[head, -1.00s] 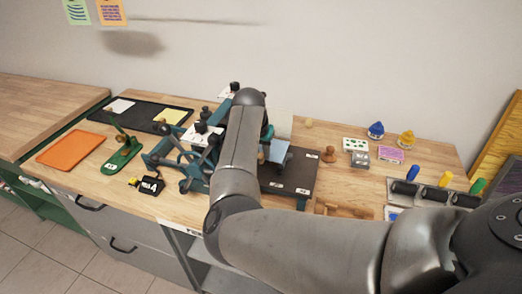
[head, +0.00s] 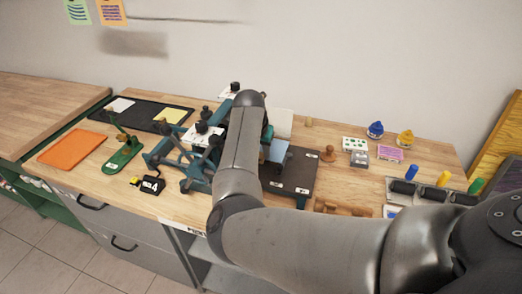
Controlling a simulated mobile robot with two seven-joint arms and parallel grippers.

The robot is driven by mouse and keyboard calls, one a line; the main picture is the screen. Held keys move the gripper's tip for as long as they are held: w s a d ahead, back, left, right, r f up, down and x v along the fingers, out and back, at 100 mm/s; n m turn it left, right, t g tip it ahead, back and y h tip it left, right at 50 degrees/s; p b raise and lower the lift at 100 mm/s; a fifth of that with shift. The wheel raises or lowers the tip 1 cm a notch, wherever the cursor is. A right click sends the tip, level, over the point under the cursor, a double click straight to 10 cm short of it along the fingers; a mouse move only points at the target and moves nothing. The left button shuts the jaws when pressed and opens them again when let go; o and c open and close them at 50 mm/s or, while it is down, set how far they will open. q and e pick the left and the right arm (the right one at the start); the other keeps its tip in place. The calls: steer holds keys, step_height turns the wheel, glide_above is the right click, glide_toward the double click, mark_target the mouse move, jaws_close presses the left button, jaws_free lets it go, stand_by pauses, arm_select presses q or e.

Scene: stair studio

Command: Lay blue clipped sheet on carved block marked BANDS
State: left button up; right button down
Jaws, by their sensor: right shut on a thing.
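My right arm crosses the middle of the head view, and its forearm hides most of my right gripper (head: 264,150). The gripper is at the press, shut on what seems to be the blue clipped sheet (head: 277,151). This light blue sheet shows just right of the forearm, over the dark press bed (head: 292,172). Small white labels lie along the bed, too small to read. I cannot make out the carved block marked BANDS; it may be behind the arm. My left gripper is out of view.
A teal press (head: 190,160) stands left of my forearm. A pale panel (head: 282,122) stands behind it. Right are inking rollers (head: 432,192), blue (head: 375,130) and yellow (head: 406,138) pots, and small blocks (head: 389,154). An orange mat (head: 71,148) and black tray (head: 140,113) lie left.

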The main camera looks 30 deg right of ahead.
steer(key=shift+p, duration=0.4)
steer(key=shift+f, duration=0.1)
stand_by(0.4)
steer(key=c, duration=0.6)
jaws_free()
step_height(320, 180, up, 8)
steer(key=p, duration=0.9)
stand_by(0.6)
